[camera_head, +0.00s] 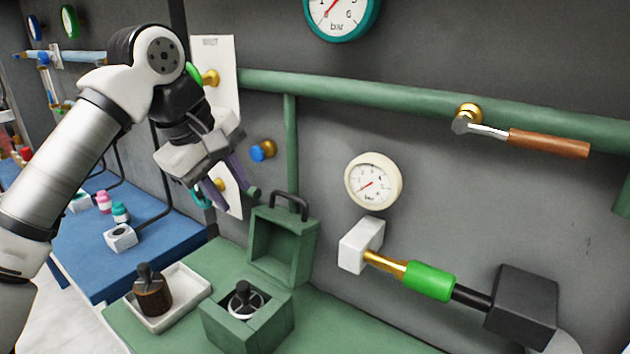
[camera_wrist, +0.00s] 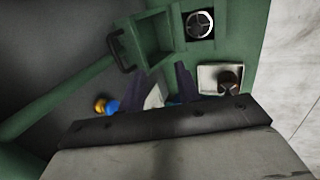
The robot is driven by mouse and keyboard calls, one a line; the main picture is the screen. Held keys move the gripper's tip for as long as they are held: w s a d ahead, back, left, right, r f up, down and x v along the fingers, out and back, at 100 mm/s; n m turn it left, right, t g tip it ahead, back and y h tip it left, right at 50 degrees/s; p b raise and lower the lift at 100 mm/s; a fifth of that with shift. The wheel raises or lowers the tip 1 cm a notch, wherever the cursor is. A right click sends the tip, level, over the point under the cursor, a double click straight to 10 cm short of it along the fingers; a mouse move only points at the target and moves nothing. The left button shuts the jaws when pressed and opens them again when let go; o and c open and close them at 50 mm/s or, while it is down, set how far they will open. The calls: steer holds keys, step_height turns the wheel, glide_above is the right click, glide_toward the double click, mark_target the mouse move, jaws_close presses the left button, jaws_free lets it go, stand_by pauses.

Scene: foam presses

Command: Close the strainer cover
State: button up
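The strainer is a green box (camera_head: 235,333) on the green bench, with a black knob and a spoked metal ring (camera_head: 246,300) inside. Its green cover (camera_head: 284,245) stands open and upright at the back edge, with a black handle (camera_head: 291,205) on top. The wrist view also shows the cover (camera_wrist: 163,56), its handle (camera_wrist: 121,50) and the spoked ring (camera_wrist: 200,24). My gripper (camera_head: 233,197) is above and left of the cover, apart from it. Its two dark purple fingers are spread, with nothing seen held between them; they show in the wrist view (camera_wrist: 154,80).
A white tray (camera_head: 188,312) with a brown and black part (camera_head: 152,293) sits left of the box. A green pipe (camera_head: 350,88), gauge (camera_head: 374,181) and brass-and-green valve fitting (camera_head: 428,281) line the wall. A white panel with knobs (camera_head: 221,75) is behind my gripper.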

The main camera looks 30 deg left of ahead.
steer(key=a, duration=0.1)
steer(key=p, duration=0.4)
glide_toward(281, 192)
steer(key=f, duration=0.2)
steer(key=shift+g+y, duration=0.3)
steer(key=w+f, duration=0.1)
steer(key=f, duration=0.2)
steer(key=w+f+p, duration=0.1)
steer(key=shift+w+d+f, duration=0.15)
steer(key=shift+w+d, duration=0.2)
steer(key=shift+d, duration=0.05)
steer(key=shift+w+d+f, duration=0.1)
steer(key=shift+f, duration=0.35)
steer(key=shift+c, duration=0.3)
jaws_close()
